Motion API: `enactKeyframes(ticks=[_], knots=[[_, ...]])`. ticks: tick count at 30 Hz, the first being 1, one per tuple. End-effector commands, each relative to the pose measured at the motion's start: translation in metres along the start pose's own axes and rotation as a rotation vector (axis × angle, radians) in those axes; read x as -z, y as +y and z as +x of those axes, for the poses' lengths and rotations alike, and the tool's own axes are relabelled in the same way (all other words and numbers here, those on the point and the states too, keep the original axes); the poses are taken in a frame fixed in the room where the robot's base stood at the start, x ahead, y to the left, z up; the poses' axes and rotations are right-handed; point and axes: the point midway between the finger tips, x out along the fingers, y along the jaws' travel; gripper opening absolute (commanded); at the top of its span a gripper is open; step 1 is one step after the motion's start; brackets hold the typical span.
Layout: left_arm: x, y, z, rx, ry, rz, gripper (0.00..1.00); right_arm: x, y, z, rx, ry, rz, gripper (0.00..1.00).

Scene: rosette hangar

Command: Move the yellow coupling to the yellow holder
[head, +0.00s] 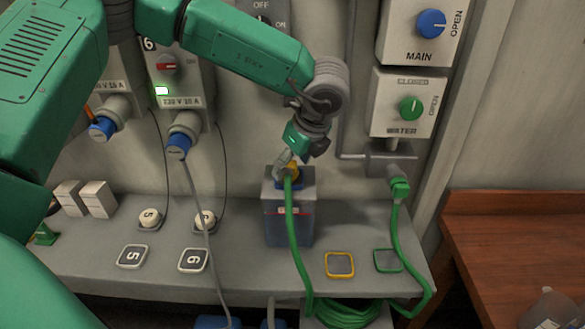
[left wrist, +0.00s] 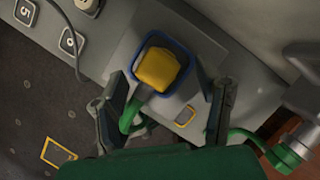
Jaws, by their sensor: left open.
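The yellow coupling (head: 293,168) sits in the blue-rimmed top of a grey box (head: 289,215) on the shelf, with a green hose (head: 294,240) running down from it. It also shows in the left wrist view (left wrist: 160,68), framed by the blue rim. My left gripper (head: 287,162) is open at the coupling, partly hiding it; in the left wrist view its fingers (left wrist: 167,95) stand apart on both sides of the hose and coupling. A yellow-outlined square (head: 340,264), probably the yellow holder, is on the shelf to the right of the box, empty. My right gripper is not in view.
A green-outlined square (head: 387,260) lies right of the yellow one. A green hose coupling (head: 399,187) hangs under the water valve box (head: 404,103). A grey cable (head: 205,235) crosses the shelf on the left. A wooden table (head: 500,240) stands at right.

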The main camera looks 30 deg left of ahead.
Motion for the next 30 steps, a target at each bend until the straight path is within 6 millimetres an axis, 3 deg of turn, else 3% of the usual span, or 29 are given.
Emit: enactKeyframes(ticks=[4, 15, 20, 30], knots=[[0.0000, 0.0001, 0.0151, -0.002, 0.001, -0.002, 0.59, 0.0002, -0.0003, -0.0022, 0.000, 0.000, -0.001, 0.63], [0.0048, -0.0016, 0.0131, 0.000, -0.006, 0.001, 0.59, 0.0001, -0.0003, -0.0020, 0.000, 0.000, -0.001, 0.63], [0.0025, -0.0012, 0.0149, 0.001, -0.002, -0.001, 0.10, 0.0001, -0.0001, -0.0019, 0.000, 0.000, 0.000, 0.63], [-0.0011, -0.0025, 0.0139, 0.004, -0.003, -0.003, 0.06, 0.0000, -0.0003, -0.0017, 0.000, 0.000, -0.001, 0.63]])
